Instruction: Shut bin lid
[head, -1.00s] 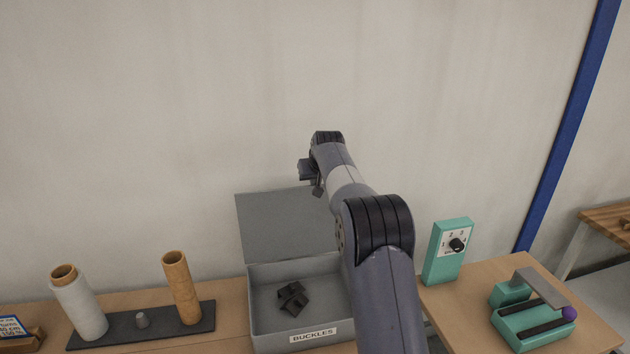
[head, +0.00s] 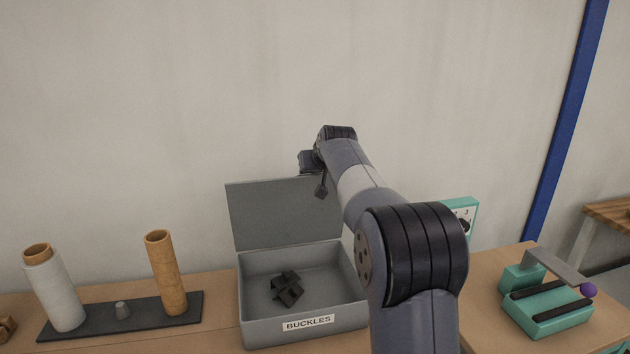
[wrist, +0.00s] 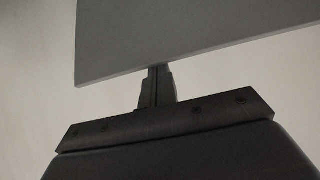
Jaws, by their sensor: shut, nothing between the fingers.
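A grey bin (head: 258,327) labelled BUCKLES stands on the bench with its grey lid (head: 265,220) raised open at the back, leaning near the wall. Dark buckles (head: 287,288) lie inside the bin. My gripper (head: 320,190) is at the upper right part of the lid in the head view, with my arm reaching over from the right. In the wrist view, my gripper (wrist: 157,70) is shut and empty, its fingertips at the lower edge of a grey panel, which looks like the lid (wrist: 190,30). I cannot tell whether they touch.
A dark base (head: 145,321) with a white roll (head: 55,290) and a brown tube (head: 164,275) stands left of the bin. A teal dial box (head: 460,210), partly hidden by my arm, and a teal lever device (head: 548,312) are at right. The wall is close behind.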

